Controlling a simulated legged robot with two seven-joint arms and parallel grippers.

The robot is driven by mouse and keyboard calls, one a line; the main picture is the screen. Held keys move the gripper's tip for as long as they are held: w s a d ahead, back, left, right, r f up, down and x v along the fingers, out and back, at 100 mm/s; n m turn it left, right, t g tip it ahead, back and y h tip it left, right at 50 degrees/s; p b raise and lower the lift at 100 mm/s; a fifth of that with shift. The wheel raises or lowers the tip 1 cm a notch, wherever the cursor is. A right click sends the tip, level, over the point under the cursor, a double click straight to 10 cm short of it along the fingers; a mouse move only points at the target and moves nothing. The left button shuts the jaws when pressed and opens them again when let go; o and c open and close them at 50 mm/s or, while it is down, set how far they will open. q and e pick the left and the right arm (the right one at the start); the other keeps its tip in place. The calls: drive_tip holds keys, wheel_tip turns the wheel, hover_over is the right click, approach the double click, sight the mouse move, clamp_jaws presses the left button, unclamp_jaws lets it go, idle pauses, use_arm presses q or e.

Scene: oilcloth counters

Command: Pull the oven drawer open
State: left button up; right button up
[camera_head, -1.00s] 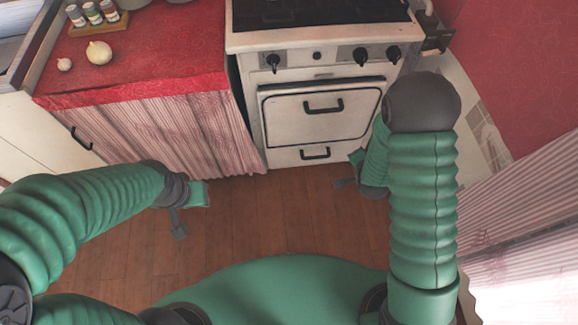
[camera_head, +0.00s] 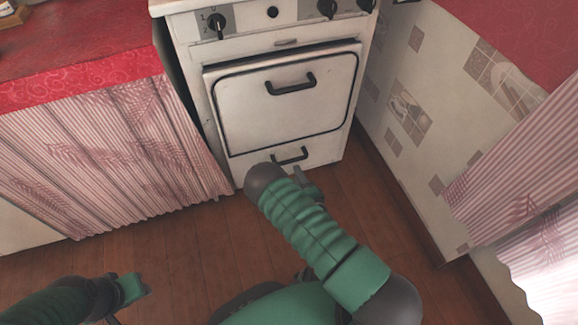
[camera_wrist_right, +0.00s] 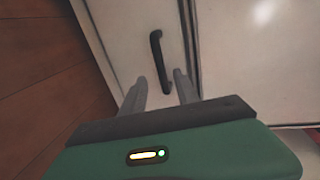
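The white oven (camera_head: 275,105) stands ahead, with its drawer (camera_head: 250,168) at the bottom, below the oven door. The drawer looks closed. Its dark handle (camera_head: 291,156) shows just beyond my right arm. In the right wrist view the drawer handle (camera_wrist_right: 160,62) lies ahead of my right gripper (camera_wrist_right: 161,82), whose two fingers are apart, with the handle's lower end between or just beyond their tips. I cannot tell whether they touch it. In the head view the right gripper (camera_head: 308,181) is partly hidden by its arm.
The oven door has its own handle (camera_head: 291,84) above the drawer. A counter (camera_head: 75,45) with a striped curtain (camera_head: 120,150) stands left of the oven. A tiled wall (camera_head: 405,105) is close on the right. The wooden floor (camera_head: 190,245) before the oven is clear.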

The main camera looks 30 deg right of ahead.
drive_tip(key=b+x, duration=0.4)
drive_tip(key=x, duration=0.5)
drive_tip(key=shift+s, duration=0.1)
clamp_jaws()
drive_tip(key=shift+s+f, duration=0.1)
drive_tip(key=shift+f, duration=0.05)
idle(0.8)
